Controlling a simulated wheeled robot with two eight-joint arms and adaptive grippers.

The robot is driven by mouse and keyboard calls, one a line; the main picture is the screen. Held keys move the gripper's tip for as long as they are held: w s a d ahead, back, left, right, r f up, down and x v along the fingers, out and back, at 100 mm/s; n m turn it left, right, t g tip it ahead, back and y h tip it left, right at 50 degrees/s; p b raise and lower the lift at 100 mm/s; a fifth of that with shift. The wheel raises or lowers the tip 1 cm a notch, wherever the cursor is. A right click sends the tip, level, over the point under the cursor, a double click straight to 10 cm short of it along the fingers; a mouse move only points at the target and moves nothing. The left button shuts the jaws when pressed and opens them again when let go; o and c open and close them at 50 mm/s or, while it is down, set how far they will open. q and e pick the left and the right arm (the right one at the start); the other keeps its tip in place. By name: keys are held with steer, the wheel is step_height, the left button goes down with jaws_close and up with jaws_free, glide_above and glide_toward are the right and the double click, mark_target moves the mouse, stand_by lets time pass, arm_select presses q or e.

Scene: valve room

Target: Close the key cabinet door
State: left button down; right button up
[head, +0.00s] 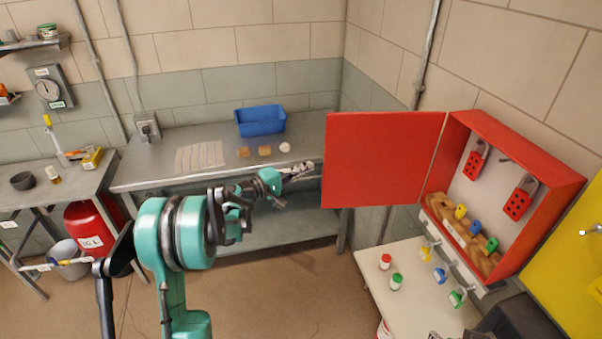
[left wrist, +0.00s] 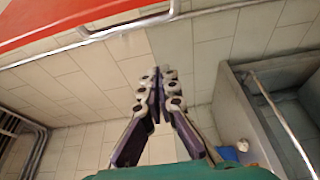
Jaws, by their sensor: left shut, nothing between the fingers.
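The red key cabinet (head: 560,180) hangs on the wall at the right of the head view. Its red door (head: 385,160) stands wide open, swung out to the left. In the left wrist view the door (left wrist: 60,22) crosses the upper left, with a metal bar handle (left wrist: 130,24) along its edge. My left gripper (head: 303,168) is just left of the door's free edge; whether it touches cannot be told. Its fingers (left wrist: 158,92) are together and empty. My right gripper cannot be made out.
Inside the cabinet are red lockout hasps (head: 516,200) and coloured padlocks (head: 475,228); tagged keys (head: 440,275) hang below. A pale table (head: 420,315) with red-capped and green-capped bottles stands underneath. A steel bench (head: 300,130) with a blue bin (head: 260,121) is behind my left arm.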

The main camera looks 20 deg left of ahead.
arm_select(q)
steer(key=d, duration=0.2)
steer(key=w+d+b, duration=0.1)
steer(key=d, duration=0.2)
steer(key=shift+d, duration=0.3)
steer(key=shift+s, duration=0.1)
